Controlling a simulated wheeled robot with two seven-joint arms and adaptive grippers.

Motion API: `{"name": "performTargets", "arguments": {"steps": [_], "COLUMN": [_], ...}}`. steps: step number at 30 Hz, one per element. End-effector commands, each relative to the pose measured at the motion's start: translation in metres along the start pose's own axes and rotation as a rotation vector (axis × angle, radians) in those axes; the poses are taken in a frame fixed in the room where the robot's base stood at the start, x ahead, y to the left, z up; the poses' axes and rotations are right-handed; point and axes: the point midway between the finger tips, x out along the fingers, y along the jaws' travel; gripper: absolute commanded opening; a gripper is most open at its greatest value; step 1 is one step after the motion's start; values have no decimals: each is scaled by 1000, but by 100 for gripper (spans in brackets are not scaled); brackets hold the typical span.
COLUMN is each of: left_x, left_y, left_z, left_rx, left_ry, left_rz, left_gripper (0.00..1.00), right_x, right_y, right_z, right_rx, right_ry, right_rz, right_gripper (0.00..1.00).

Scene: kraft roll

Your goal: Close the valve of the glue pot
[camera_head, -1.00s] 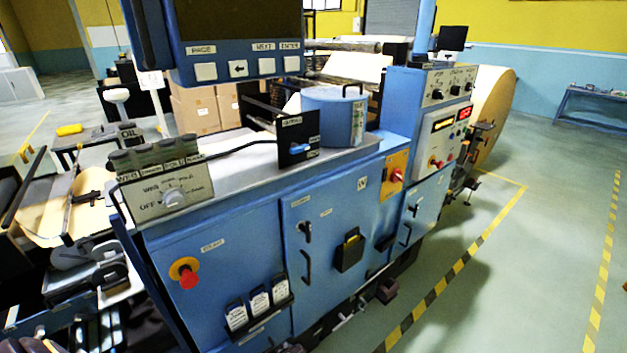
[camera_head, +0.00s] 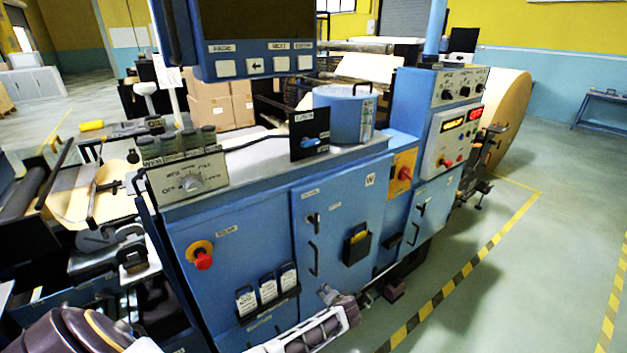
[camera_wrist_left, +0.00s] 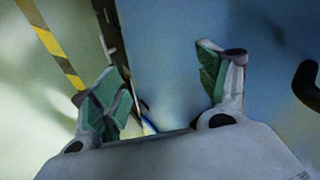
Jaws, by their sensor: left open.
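The glue pot (camera_head: 343,116) is a blue cylinder with a dark handle on its lid, standing on top of the blue machine. In front of it, to its left, a black plate (camera_head: 297,151) carries a blue valve lever (camera_head: 315,142), which lies roughly level and points right. My left gripper (camera_head: 337,298) is low in front of the cabinet doors, well below the valve and apart from it. In the left wrist view its two green-padded fingers (camera_wrist_left: 165,85) are spread with nothing between them. My right gripper is out of view.
A control screen (camera_head: 258,40) hangs above the machine, left of the pot. Door handles and a black pocket (camera_head: 357,248) stick out from the front.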

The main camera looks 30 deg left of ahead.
Motion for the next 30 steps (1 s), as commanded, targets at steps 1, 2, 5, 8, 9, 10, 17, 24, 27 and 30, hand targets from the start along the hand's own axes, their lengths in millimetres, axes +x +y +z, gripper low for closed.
{"name": "performTargets", "arguments": {"steps": [1, 2, 5, 8, 9, 10, 17, 24, 27, 30], "left_x": [-5, -9, -23, -44, -54, -64, -154, -265, -312, -357], "left_y": [-9, -15, -34, -60, -71, -82, -164, -240, -267, -290], "left_z": [-14, -21, -48, -81, -94, -107, -185, -230, -237, -238], "left_rx": [-10, -18, -46, -88, -109, -129, -318, -574, -695, -820], "left_ry": [14, 20, 46, 79, 92, 109, 223, 353, 409, 461], "left_rz": [-20, -35, -82, -144, -172, -198, -392, -568, -628, -679], "left_gripper": [75, 75, 75, 75, 75, 75, 75, 75, 75, 75], "right_x": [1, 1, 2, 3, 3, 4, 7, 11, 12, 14], "right_y": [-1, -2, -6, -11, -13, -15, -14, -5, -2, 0], "right_z": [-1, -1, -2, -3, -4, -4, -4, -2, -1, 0], "right_rx": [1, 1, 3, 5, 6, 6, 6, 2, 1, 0], "right_ry": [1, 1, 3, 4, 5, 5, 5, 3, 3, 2], "right_rz": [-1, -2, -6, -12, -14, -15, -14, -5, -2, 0], "right_gripper": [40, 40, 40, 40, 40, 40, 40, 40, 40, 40]}}
